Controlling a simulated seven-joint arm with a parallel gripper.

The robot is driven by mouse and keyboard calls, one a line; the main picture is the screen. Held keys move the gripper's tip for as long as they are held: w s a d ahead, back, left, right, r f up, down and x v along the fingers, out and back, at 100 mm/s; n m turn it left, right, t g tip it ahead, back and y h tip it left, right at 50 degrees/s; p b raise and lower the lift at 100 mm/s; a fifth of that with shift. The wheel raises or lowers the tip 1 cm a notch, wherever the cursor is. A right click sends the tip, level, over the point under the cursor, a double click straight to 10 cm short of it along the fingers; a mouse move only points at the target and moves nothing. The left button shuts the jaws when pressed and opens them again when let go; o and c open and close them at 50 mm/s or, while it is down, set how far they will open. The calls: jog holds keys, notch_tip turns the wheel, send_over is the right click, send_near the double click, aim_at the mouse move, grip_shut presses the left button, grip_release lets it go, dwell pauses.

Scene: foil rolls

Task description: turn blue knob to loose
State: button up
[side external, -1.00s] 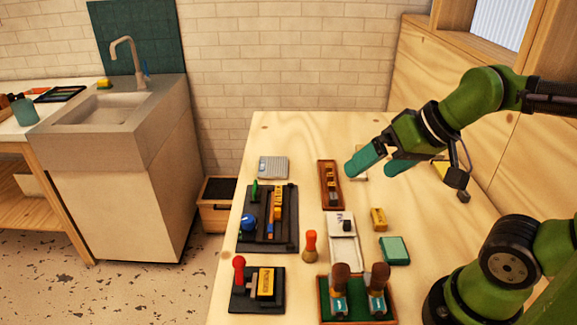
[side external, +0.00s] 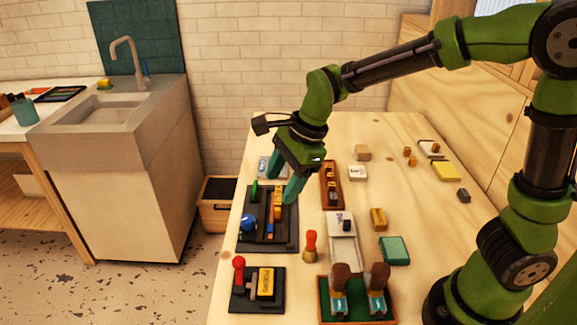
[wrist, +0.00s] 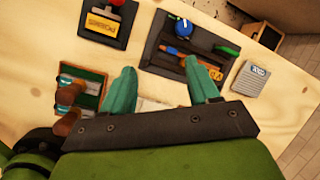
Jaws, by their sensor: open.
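The blue knob (side external: 247,223) sits at the left edge of a dark panel (side external: 286,242) on the wooden table. It also shows in the wrist view (wrist: 183,24), with a light pointer mark on its top; any label beside it is too small to read. My gripper (side external: 284,192) is above the right part of the panel, its two teal fingers apart and empty, pointing down. In the wrist view the fingers (wrist: 163,90) are spread below the panel, and the knob is beyond them, untouched.
A green handle (side external: 255,190) and orange and blue bars share the panel. A panel with a red-topped lever (side external: 239,263) lies in front. A wooden tray (side external: 331,170), a red-topped peg (side external: 310,245) and two brown-handled stamps (side external: 340,280) stand to the right. The table's left edge is close.

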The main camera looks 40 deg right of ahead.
jog(key=w+r+m, duration=0.1)
jog(key=w+m, duration=0.3)
jog(key=m, duration=0.5)
send_near(248, 217)
jog(key=shift+t, duration=0.4)
jog(key=x, duration=0.8)
jog(key=shift+s+a+f, duration=0.2)
jog(key=shift+s+f, duration=0.1)
jog(key=shift+f, duration=0.1)
jog(key=c, duration=1)
